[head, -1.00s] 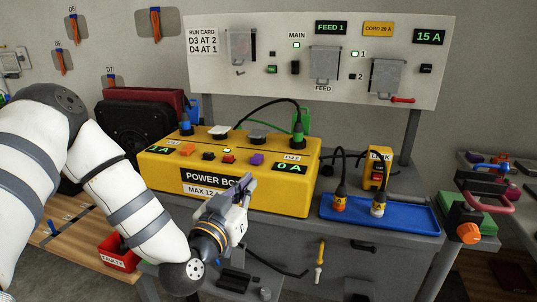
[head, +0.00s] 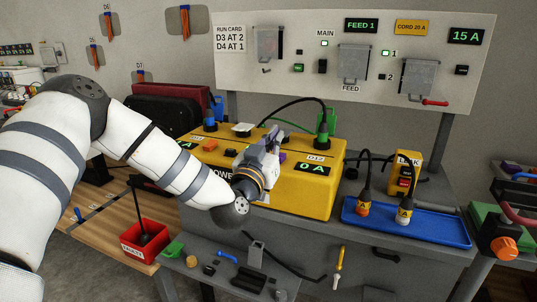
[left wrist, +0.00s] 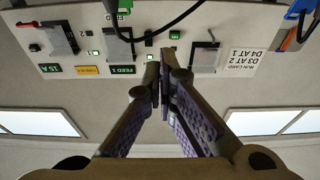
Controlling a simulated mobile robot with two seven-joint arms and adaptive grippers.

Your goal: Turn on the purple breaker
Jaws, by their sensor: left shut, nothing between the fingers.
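The yellow power box (head: 300,195) stands on the grey bench, with a row of small coloured breakers on its sloped top. A bit of purple at the fingers' right looks like the purple breaker (head: 283,158), mostly hidden by my left gripper, so its switch position cannot be told. My left gripper (head: 273,138) is over the box top, its fingers shut and empty. Whether it touches the breaker cannot be told. In the left wrist view the closed fingers (left wrist: 161,78) point at the panel, and the breaker does not show. My right gripper is not in view.
A black cable arches over the box to a green plug (head: 325,125). A blue tray (head: 430,232) with two plugs lies to the right, near a yellow lock box (head: 407,170). The white panel (head: 300,35) rises behind. A red bin (head: 148,240) stands lower left.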

